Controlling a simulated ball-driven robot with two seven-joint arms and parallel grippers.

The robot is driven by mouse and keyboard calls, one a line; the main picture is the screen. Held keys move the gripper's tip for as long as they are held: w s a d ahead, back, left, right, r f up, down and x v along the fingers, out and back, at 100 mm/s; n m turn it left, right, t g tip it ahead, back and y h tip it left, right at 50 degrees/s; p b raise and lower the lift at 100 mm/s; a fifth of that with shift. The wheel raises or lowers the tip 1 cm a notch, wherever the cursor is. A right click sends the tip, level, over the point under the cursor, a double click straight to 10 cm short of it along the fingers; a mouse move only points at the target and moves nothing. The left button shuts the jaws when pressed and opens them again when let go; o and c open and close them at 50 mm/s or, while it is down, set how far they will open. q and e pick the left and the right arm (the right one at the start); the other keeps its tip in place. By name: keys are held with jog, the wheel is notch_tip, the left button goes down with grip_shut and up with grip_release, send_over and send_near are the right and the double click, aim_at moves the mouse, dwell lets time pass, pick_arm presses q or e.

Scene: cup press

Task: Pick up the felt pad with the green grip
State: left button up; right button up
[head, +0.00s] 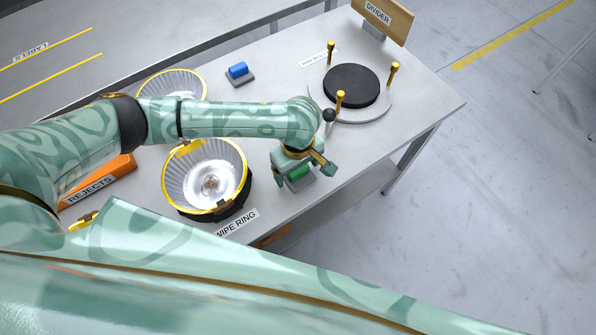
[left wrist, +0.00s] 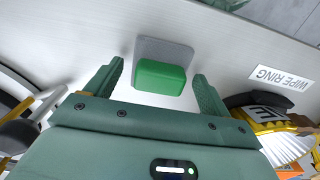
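The felt pad with the green grip (left wrist: 160,77) lies on the light table: a flat grey pad with a green block on top. In the head view its green grip (head: 299,174) shows near the table's front edge, partly covered by my left gripper (head: 306,176). In the left wrist view the left gripper's fingers (left wrist: 158,72) are apart, one on each side of the green grip, with gaps on both sides. Nothing is held. My right gripper is not in view.
A second pad with a blue grip (head: 238,70) lies farther back. A ribbed reflector bowl with a yellow rim (head: 170,178) stands left of the gripper; another (head: 150,88) is behind. A black disc with yellow posts (head: 351,86) stands right, near the DIVIDER board (head: 384,18). An orange REJECTS bin (head: 104,182) is left.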

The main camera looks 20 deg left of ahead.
pick_arm(q)
jog(key=c, duration=0.8)
jog(key=shift+o, duration=0.2)
jog(key=shift+r+p, duration=0.45)
jog(key=shift+r, duration=0.1)
notch_tip(320, 180, up, 3)
jog(key=shift+p, duration=1.25)
jog(key=s+d+r+p, duration=0.3)
jog(key=s+r+p, duration=0.6)
jog(key=s, duration=0.4)
jog(key=shift+s+d, duration=0.3)
jog(key=shift+d, duration=0.05)
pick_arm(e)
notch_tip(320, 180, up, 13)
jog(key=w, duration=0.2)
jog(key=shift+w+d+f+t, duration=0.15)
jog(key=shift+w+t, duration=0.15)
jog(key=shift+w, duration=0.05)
